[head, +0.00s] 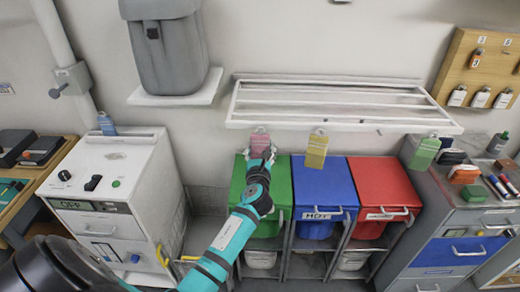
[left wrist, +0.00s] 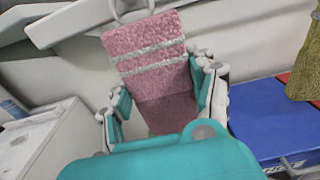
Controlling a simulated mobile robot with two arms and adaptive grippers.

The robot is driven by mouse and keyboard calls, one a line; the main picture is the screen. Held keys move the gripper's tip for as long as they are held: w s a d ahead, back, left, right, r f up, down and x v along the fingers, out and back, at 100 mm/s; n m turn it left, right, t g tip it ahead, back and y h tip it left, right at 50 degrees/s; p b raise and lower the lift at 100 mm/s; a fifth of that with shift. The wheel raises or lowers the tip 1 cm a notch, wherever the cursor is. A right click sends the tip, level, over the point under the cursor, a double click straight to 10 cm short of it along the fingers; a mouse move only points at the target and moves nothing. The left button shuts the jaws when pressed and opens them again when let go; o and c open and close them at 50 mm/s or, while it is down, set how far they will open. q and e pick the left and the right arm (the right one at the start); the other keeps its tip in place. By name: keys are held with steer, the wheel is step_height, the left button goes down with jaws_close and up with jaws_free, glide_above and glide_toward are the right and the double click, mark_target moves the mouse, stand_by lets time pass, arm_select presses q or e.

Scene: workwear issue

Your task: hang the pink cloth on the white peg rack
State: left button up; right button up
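The pink cloth (head: 260,140) hangs upright just below the front edge of the white peg rack (head: 340,80), toward the rack's left end. In the left wrist view the pink cloth (left wrist: 150,60) has pale stripes and a white loop at its top. Whether the loop sits over a peg is unclear. My left gripper (head: 261,153) is at the cloth's lower part. In the left wrist view my left gripper's fingers (left wrist: 164,85) stand apart on either side of the cloth, close to its edges. My right gripper is out of view.
A yellow cloth (head: 317,150) and a green cloth (head: 426,152) are at the rack to the right. Green (head: 279,190), blue (head: 324,185) and red (head: 383,190) bins stand below. A white machine (head: 110,195) is at left, grey drawers (head: 432,225) at right.

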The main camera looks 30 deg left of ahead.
arm_select(q)
steer(key=o, duration=0.5)
steer(key=shift+s, duration=0.1)
steer(key=v, duration=1.2)
